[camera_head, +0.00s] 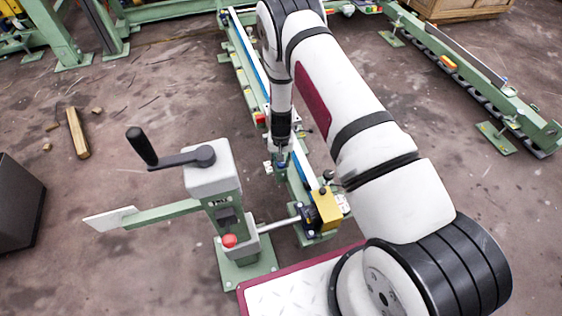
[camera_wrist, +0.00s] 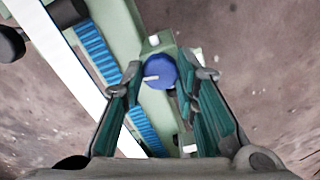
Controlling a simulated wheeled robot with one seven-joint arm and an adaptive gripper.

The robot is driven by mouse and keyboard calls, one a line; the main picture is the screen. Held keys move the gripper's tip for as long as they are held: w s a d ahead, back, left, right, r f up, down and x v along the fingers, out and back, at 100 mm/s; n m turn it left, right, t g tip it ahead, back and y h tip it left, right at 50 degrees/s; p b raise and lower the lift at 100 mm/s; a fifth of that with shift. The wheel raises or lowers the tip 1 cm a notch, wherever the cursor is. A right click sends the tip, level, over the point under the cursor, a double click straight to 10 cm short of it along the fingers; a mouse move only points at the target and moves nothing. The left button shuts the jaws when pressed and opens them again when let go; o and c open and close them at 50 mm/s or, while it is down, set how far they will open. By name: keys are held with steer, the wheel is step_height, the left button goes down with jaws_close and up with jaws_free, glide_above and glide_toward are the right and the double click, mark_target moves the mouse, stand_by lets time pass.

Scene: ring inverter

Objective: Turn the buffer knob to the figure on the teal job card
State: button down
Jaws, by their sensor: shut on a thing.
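The buffer knob is a round blue knob (camera_wrist: 160,72) with a white pointer line, on a pale green rail. In the wrist view the line points left. My gripper (camera_wrist: 158,80) is shut on the knob, with one finger on each side of it. In the head view my gripper (camera_head: 283,155) reaches down to the rail, and only a little of the blue knob (camera_head: 282,165) shows below it. I cannot make out a teal job card or any figures around the knob in either view.
A green post with a black-handled crank (camera_head: 205,156) and a red button (camera_head: 229,241) stands left of my arm. A yellow box (camera_head: 327,208) sits near the rail's front end. A wood block (camera_head: 77,133) lies on the floor at left. A long conveyor (camera_head: 470,70) stands at right.

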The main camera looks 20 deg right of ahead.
steer(key=shift+n, duration=0.7)
steer(key=c, duration=1.2)
jaws_free()
steer(key=shift+c, duration=0.2)
step_height(320, 180, up, 12)
